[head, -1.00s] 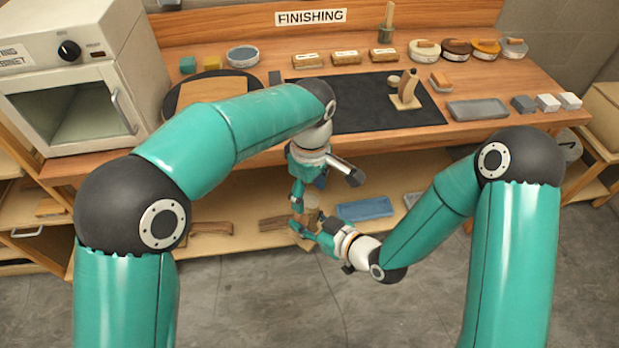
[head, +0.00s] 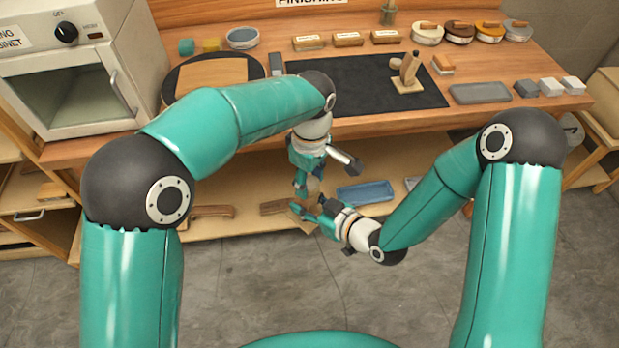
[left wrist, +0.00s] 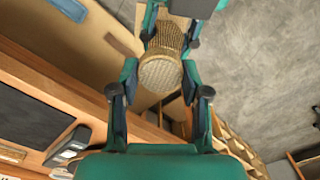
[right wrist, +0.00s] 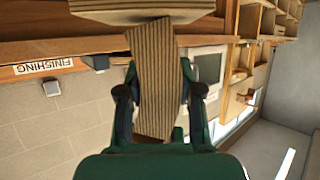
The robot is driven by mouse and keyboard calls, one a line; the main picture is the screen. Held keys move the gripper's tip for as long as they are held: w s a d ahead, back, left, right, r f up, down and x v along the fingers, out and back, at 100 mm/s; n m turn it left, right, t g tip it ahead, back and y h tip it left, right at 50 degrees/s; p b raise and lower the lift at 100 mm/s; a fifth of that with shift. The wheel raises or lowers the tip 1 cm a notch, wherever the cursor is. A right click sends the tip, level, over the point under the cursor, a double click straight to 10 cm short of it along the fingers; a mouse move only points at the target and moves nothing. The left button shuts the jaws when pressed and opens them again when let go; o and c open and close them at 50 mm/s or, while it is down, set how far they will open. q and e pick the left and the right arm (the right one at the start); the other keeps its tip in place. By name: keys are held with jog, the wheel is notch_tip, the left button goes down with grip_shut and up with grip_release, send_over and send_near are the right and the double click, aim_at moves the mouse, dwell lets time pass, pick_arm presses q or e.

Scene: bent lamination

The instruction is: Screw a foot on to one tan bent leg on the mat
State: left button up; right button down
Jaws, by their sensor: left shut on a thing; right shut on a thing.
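My left gripper (left wrist: 157,90) is shut on a round tan foot (left wrist: 160,74), its ribbed disc face toward the left wrist camera. My right gripper (right wrist: 155,95) is shut on a striped tan bent leg (right wrist: 152,70). The leg's end meets or overlaps a wider tan piece at the top of the right wrist view, seemingly the foot (right wrist: 145,5); I cannot tell whether they are joined. In the head view my left gripper (head: 302,186) is just above my right gripper (head: 308,210), in front of the bench. Another tan piece (head: 408,70) stands on a flat base on the black mat (head: 350,85).
The bench's lower shelf, with a blue tray (head: 364,191) and wood pieces (head: 212,211), is behind my grippers. Tins (head: 459,32), a grey tray (head: 480,93) and blocks (head: 550,87) stand on the bench. A cabinet (head: 70,75) is at left.

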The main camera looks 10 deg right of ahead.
pick_arm(q)
jog(key=m, duration=0.5)
jog(key=shift+m, duration=0.4)
jog(key=m, duration=1.2)
jog(key=shift+m, duration=0.4)
jog(key=m, duration=0.6)
jog(key=shift+w, duration=0.1)
jog(key=o, duration=1.3)
jog(key=shift+o, duration=0.2)
notch_tip(320, 180, up, 12)
